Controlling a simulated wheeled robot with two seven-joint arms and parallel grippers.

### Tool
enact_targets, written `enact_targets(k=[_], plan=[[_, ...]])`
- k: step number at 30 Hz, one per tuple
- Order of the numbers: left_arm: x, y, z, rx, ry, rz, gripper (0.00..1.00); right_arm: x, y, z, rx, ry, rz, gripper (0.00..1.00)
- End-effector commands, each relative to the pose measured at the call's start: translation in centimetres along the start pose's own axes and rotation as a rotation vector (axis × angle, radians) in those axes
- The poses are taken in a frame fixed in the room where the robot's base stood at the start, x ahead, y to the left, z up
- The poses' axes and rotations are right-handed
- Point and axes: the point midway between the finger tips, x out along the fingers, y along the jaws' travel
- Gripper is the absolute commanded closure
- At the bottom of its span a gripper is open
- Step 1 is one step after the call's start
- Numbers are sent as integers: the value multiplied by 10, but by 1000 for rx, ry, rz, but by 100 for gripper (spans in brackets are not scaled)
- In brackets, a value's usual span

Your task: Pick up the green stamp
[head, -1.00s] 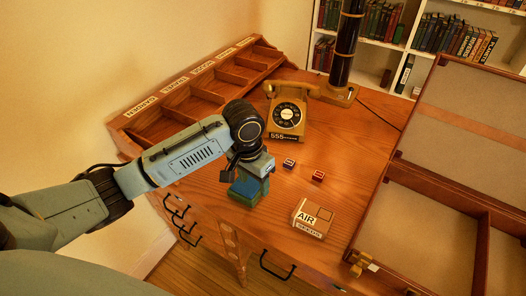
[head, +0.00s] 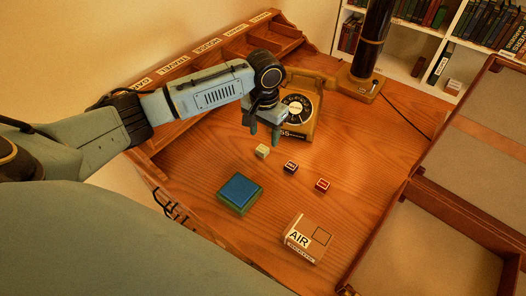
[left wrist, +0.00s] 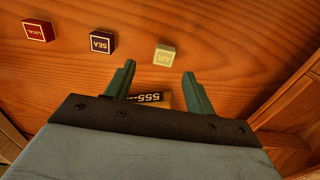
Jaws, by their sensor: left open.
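The green stamp (head: 262,151) is a small pale green cube standing on the desk, left of two other stamps. In the left wrist view the green stamp (left wrist: 164,55) shows its top label, "AIR". My left gripper (head: 264,134) is open and empty, above the desk just behind the green stamp in the head view. In the left wrist view the open fingers (left wrist: 159,72) point toward the stamp, which lies beyond the tips and not clearly between them. My right gripper is not in view.
A navy "SEA" stamp (head: 290,167) and a red "LOCAL" stamp (head: 322,185) stand to the right. A blue-topped pad (head: 240,192) and an "AIR" parcel (head: 308,238) lie nearer. A telephone (head: 300,112) stands close behind my gripper. An open case (head: 400,225) is at right.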

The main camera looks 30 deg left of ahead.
Motion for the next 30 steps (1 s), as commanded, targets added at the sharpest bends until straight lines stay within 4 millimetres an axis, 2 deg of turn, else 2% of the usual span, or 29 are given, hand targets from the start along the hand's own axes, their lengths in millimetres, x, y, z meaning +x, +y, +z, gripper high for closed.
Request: enact_targets(k=[1, 8, 15, 19, 25, 30], plan=[[7, 0, 0, 1, -1, 0, 45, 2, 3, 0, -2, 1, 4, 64], [24, -2, -2, 0, 0, -1, 45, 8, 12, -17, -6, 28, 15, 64], [58, -7, -5, 2, 1, 0, 45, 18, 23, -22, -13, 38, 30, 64], [65, -7, -5, 2, 1, -1, 45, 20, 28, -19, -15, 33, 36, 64], [64, -7, -5, 2, 2, -1, 45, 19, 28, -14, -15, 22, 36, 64], [64, -7, -4, 2, 2, -1, 68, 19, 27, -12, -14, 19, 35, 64]])
